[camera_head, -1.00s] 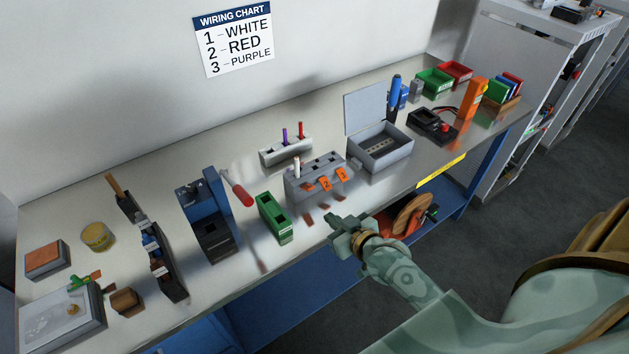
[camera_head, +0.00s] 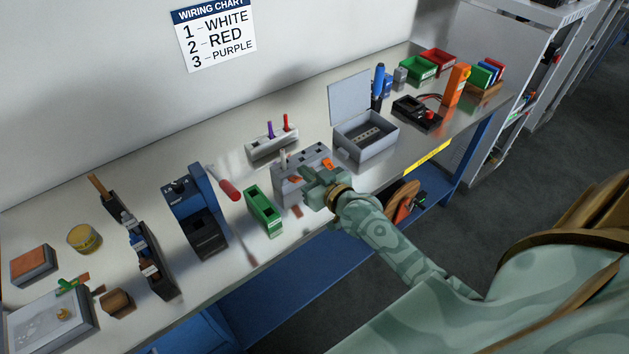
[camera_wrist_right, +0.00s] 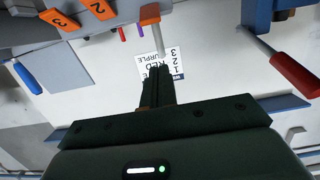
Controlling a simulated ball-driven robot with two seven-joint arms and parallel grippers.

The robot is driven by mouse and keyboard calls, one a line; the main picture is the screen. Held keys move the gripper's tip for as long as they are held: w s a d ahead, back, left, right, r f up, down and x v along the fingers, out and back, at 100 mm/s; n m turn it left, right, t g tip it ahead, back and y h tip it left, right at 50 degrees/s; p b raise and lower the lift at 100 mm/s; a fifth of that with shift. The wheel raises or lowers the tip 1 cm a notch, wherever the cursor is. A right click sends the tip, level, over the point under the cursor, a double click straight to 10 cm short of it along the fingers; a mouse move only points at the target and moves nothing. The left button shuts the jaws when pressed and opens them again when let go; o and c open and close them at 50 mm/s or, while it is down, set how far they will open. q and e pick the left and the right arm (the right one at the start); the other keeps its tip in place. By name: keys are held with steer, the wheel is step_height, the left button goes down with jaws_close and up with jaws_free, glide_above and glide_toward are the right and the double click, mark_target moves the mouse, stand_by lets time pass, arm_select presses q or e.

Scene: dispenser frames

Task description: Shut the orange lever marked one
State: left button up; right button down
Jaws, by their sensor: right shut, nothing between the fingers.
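A grey terminal block (camera_head: 290,189) with orange levers stands near the bench's front edge, partly hidden behind my right gripper (camera_head: 310,178). The gripper is shut and empty, at the block's front. In the right wrist view, its closed fingers (camera_wrist_right: 158,80) point towards the wall. Lever one (camera_wrist_right: 150,14), its number not readable, lies beyond the fingertips and sits at a different angle from levers two (camera_wrist_right: 97,9) and three (camera_wrist_right: 60,19), which show their numbered faces. A white wire end (camera_head: 283,158) stands in the block on lever one's side. Contact with lever one cannot be told. My left gripper is not visible.
A green open box (camera_head: 263,211) and a blue press (camera_head: 196,212) with a red handle (camera_head: 229,190) stand left of the block. A grey lidded box (camera_head: 366,140) stands to its right. A rack with purple and red wires (camera_head: 272,147) is behind.

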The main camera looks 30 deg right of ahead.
mark_target(301, 179)
steer(key=x, duration=0.2)
steer(key=f+b+x, duration=0.1)
steer(key=x, duration=0.2)
steer(key=s+f+b, duration=0.1)
steer(key=s+f, duration=0.1)
steer(key=shift+d+f, duration=0.1)
steer(key=shift+f, duration=0.2)
steer(key=shift+s, duration=0.1)
steer(key=shift+s+f+t+b, duration=0.1)
steer(key=shift+f+t+b, duration=0.25)
steer(key=shift+b, duration=0.3)
